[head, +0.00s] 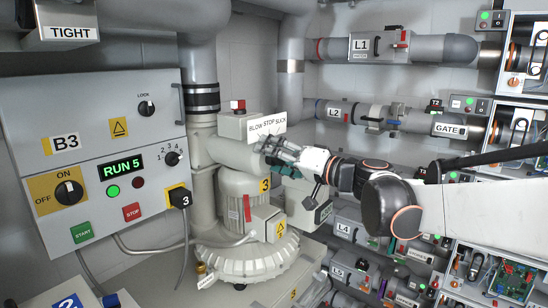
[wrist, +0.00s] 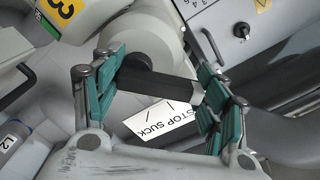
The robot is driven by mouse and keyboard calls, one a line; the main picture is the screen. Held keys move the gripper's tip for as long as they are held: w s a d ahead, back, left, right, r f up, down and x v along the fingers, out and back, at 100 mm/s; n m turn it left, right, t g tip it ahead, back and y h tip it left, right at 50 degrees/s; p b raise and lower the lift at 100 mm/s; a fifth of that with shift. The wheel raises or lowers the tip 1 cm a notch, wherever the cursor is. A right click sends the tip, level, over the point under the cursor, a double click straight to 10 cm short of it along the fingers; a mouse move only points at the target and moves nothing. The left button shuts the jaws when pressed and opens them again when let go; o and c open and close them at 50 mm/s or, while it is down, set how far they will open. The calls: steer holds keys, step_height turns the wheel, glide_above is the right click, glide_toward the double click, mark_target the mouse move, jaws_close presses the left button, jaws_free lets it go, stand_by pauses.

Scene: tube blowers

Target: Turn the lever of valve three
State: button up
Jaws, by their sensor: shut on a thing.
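The valve with the BLOW STOP SUCK plate (head: 268,124) sits above the grey blower (head: 240,195) marked 3. In the wrist view its black lever bar (wrist: 158,84) reaches across from the round pale hub (wrist: 145,38), and the plate (wrist: 165,125) shows behind it. My gripper (wrist: 160,78) has its green pads at both ends of the bar and is shut on it. In the head view my gripper (head: 278,155) is at the valve and hides most of the lever, so its exact setting is hard to read.
A control box (head: 105,150) marked B3, with a green RUN 5 display, stands at left. Pipes L1 (head: 375,47) and L2 (head: 350,112) with other valves run along the back right. A cable (head: 150,250) hangs between box and blower.

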steer(key=m, duration=0.2)
steer(key=m+b, duration=0.1)
steer(key=m, duration=0.1)
steer(key=shift+w+d+r, duration=0.2)
steer(key=shift+w+d, duration=0.1)
steer(key=shift+w, duration=0.05)
steer(key=shift+w+d+r+m+b, duration=0.1)
steer(key=shift+m+b, duration=0.05)
steer(key=shift+m, duration=0.55)
steer(key=shift+w+d+m+b, duration=0.1)
steer(key=shift+w+m+b, duration=0.1)
steer(key=shift+m, duration=0.5)
steer(key=shift+w+d+r+m+b, duration=0.1)
steer(key=shift+m+b, duration=0.05)
steer(key=shift+m, duration=0.55)
steer(key=o, duration=1)
steer(key=shift+o, duration=0.2)
steer(key=shift+s, duration=0.1)
steer(key=v, duration=1.2)
